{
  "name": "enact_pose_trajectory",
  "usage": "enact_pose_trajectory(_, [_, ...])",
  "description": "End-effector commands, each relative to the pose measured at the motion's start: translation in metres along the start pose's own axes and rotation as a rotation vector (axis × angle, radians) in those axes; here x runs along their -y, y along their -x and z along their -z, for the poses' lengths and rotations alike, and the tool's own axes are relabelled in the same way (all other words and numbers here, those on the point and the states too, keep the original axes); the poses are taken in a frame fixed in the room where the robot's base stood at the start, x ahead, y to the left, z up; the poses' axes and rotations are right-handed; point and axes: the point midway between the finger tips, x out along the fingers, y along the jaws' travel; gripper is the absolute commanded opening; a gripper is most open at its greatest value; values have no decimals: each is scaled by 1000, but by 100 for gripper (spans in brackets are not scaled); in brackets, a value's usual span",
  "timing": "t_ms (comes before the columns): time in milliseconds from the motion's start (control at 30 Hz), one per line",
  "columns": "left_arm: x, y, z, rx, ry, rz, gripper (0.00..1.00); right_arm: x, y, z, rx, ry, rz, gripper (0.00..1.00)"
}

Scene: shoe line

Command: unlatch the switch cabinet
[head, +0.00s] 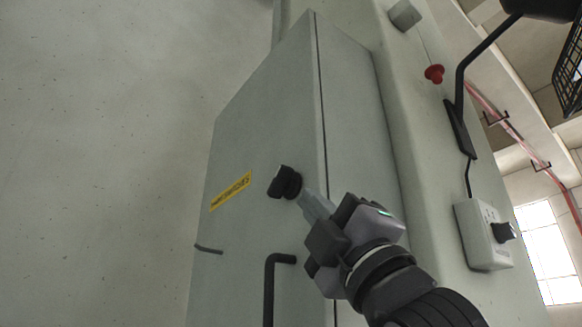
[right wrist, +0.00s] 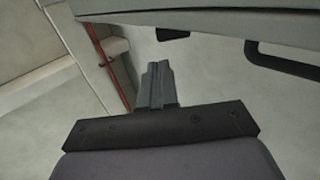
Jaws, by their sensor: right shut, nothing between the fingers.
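The switch cabinet (head: 265,125) is a tall grey box with its door shut, tilted in the head view. A black latch knob (head: 285,183) sits on its door near the door seam, right of a yellow label (head: 231,191). A black bar handle (head: 270,285) is lower down. My right gripper (head: 308,196) is shut and empty, its tips beside the knob; in the head view they overlap its edge, so contact is unclear. In the right wrist view the shut fingers (right wrist: 157,68) point up, with a gap to the black knob (right wrist: 173,36). My left gripper is out of view.
Right of the cabinet, a grey machine body (head: 430,190) carries a red button (head: 434,74) and a small control box (head: 483,235) with a black knob. A red pipe (right wrist: 112,72) runs along the wall. The wall left of the cabinet is bare.

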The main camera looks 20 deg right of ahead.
Motion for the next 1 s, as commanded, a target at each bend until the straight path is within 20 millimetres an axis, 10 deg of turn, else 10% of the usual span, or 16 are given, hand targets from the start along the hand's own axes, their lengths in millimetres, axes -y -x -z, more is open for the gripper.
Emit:
enact_pose_trajectory(400, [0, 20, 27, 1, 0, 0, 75, -2, -72, 0, 0, 0, 0, 0])
enact_pose_trajectory(1000, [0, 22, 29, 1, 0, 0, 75, -1, -81, 0, 0, 0, -1, 0])
